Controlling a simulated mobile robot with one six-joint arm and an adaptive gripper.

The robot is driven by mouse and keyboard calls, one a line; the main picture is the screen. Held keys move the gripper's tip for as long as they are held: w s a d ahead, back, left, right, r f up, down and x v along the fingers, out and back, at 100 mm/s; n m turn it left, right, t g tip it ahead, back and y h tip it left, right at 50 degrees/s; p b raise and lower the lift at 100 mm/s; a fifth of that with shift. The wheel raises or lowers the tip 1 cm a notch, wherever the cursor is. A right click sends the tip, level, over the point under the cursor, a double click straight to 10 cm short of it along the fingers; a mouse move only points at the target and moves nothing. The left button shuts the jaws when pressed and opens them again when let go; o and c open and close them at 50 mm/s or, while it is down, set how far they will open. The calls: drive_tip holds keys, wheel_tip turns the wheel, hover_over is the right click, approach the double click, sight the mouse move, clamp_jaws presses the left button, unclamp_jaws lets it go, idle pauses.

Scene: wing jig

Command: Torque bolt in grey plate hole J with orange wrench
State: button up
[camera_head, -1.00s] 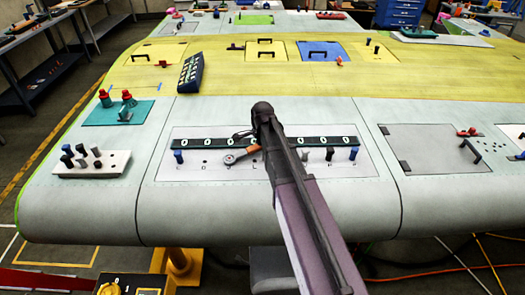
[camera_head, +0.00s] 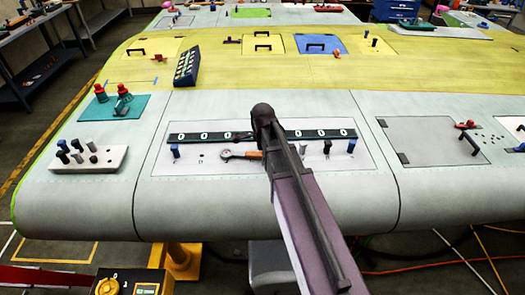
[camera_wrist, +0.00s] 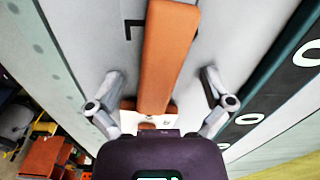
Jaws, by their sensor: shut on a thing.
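The orange wrench (camera_head: 245,155) lies nearly level over the pale grey plate (camera_head: 185,168), with its metal ring head (camera_head: 226,155) at its left end. In the wrist view its orange handle (camera_wrist: 168,50) runs between the fingers of my gripper (camera_wrist: 162,82), which is shut on it. In the head view my arm hides the fingers and the handle's right end. I cannot tell whether the ring head sits around a bolt, or which hole is J. A letter L (camera_wrist: 133,28) is printed beside the handle in the wrist view.
A dark strip with white rings (camera_head: 218,136) runs behind the wrench. A white block (camera_head: 88,160) with several pegs is at left.

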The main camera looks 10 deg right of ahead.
sight(260, 164)
drive_tip(key=shift+s+f, duration=0.15)
drive_tip(key=shift+s, duration=0.5)
drive_tip(key=shift+a+m, duration=0.1)
drive_tip(key=shift+m, duration=0.2)
drive_tip(key=shift+w+m, duration=0.1)
drive_tip(key=shift+m, duration=0.9)
drive_tip(key=shift+c, duration=0.2)
drive_tip(key=shift+s+a+r+m, duration=0.1)
drive_tip(key=shift+s+a+m, duration=0.2)
drive_tip(key=shift+s+m, duration=0.25)
drive_tip(key=shift+s+a+r+m, duration=0.1)
drive_tip(key=shift+s+a+m, duration=0.2)
drive_tip(key=shift+s+m, duration=0.25)
drive_tip(key=shift+c, duration=0.3)
drive_tip(key=shift+w, duration=0.1)
drive_tip(key=shift+a+p, duration=0.1)
drive_tip(key=shift+p, duration=0.2)
